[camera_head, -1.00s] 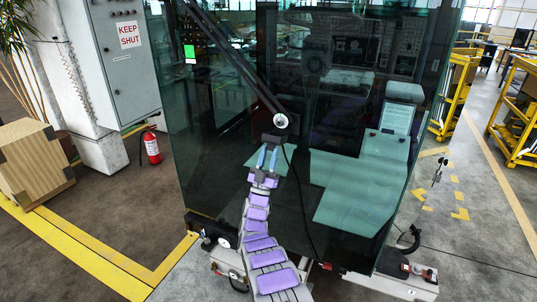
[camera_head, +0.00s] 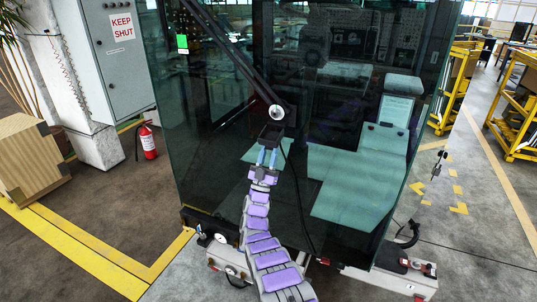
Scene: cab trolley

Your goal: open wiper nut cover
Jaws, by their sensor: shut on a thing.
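The wiper nut cover (camera_head: 271,134) is a small dark, box-like piece at the lower end of the wiper arm (camera_head: 232,58). It hangs open below the round silver wiper nut (camera_head: 277,112), which is exposed. My gripper (camera_head: 268,151), with blue fingers, reaches up from below and is shut on the lower part of the cover. The exact contact of the fingertips is too small to see clearly.
The cab's dark glass front (camera_head: 340,235) stands behind the wiper. A black hose (camera_head: 297,190) runs down just right of my arm. A grey cabinet (camera_head: 122,60) and a fire extinguisher (camera_head: 147,141) stand left. Yellow carts (camera_head: 520,115) stand right.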

